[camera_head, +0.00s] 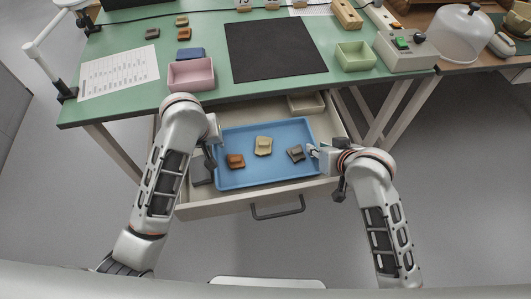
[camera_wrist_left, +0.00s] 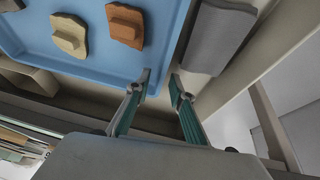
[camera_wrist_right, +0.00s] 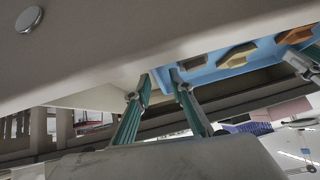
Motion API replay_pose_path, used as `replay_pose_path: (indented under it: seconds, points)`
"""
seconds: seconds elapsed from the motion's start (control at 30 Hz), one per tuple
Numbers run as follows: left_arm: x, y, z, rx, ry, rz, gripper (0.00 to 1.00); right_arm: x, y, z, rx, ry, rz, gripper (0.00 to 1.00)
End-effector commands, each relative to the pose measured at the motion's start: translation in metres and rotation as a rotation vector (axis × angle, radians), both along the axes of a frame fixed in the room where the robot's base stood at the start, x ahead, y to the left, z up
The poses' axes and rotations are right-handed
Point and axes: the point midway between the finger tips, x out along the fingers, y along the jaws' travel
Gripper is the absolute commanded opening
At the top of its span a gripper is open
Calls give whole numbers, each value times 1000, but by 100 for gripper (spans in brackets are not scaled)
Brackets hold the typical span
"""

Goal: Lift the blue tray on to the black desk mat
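The blue tray (camera_head: 268,172) lies in the open drawer. It carries an orange-brown sherd (camera_head: 235,160), a cream sherd (camera_head: 263,146) and a dark grey sherd (camera_head: 296,153). The black desk mat (camera_head: 270,48) lies flat and empty on the green desktop. My left gripper (camera_head: 210,150) is at the tray's left rim; in the left wrist view its fingers (camera_wrist_left: 160,80) are apart, one on each side of the rim. My right gripper (camera_head: 312,150) is at the right rim; its fingers (camera_wrist_right: 158,84) are apart around the rim. Contact cannot be told.
The drawer (camera_head: 240,206) also holds a grey block (camera_wrist_left: 220,38) beside the tray and a small beige box (camera_head: 306,103) at the back. On the desk, a pink bin (camera_head: 191,75) and a green bin (camera_head: 355,57) flank the mat. The desk's front edge overhangs the drawer's back.

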Motion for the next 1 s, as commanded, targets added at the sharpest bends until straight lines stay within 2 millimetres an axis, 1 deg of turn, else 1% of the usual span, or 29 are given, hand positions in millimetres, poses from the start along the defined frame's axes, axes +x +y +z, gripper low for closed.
replay_pose_path:
  seconds: [0.03, 0.17, 0.47, 0.5, 0.53, 0.57, 0.87, 1.0]
  points:
    - [2, 1, -4, 2, 1, 1, 22, 3, 1, -3, -2, -1, 1, 22]
    - [4, 1, -10, 1, -1, 1, 22, 7, 2, -7, -1, 0, 1, 22]
    - [5, 0, -11, 0, 0, 1, 22, 8, 3, -8, -1, 0, 1, 22]
    - [5, 0, -11, 0, 0, 1, 12, 8, 3, -8, -1, 0, 1, 12]
    - [5, 0, -11, 0, 0, 1, 4, 8, 3, -8, -1, 0, 1, 4]
    - [5, 0, -11, 0, 0, 1, 0, 8, 3, -8, -1, 0, 1, 0]
    - [5, 0, -11, 0, 0, 1, 0, 8, 3, -8, -1, 0, 1, 0]
    - [6, 0, -8, 0, -4, 1, 0, 9, 3, -5, 0, -4, 1, 0]
